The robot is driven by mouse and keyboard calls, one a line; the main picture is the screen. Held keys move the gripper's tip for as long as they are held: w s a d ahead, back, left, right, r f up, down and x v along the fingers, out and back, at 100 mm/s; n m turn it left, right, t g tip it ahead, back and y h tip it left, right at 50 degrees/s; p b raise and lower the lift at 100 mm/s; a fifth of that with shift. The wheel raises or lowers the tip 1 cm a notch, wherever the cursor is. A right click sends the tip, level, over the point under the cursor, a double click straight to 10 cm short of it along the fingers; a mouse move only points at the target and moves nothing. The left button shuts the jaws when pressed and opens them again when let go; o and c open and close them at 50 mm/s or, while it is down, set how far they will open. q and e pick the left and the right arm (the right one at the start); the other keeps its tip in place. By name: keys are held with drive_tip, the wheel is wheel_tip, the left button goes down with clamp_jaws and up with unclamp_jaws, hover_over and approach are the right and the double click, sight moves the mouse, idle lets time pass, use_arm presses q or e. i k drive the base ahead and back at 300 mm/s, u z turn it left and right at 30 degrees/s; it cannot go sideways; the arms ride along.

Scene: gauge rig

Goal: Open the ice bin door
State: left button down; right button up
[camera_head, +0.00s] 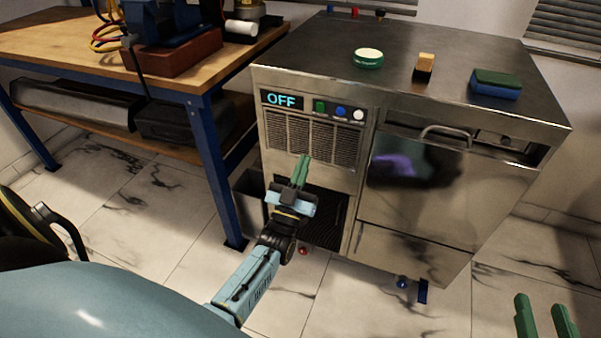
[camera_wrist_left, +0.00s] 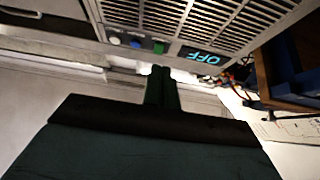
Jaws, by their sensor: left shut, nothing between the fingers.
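The steel ice machine (camera_head: 310,78) stands at the centre right in the head view. Its ice bin door (camera_head: 425,205) is the front panel on the right, with a bar handle (camera_head: 446,132) at its top edge. The door looks closed or nearly so; a dark strip shows above it. My left gripper (camera_head: 302,163) is shut and empty in front of the vent, left of the door and apart from the handle. Its green fingers also show together in the left wrist view (camera_wrist_left: 160,80). My right gripper (camera_head: 545,318) is at the bottom right, its fingers apart and empty.
A display (camera_head: 282,100) reads OFF, with green, blue and white buttons beside it. A round tin (camera_head: 368,58), a brush (camera_head: 424,67) and a sponge (camera_head: 496,83) lie on top of the machine. A wooden workbench (camera_head: 60,40) stands left.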

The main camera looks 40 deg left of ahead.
sight(452, 193)
drive_tip(key=k, duration=1)
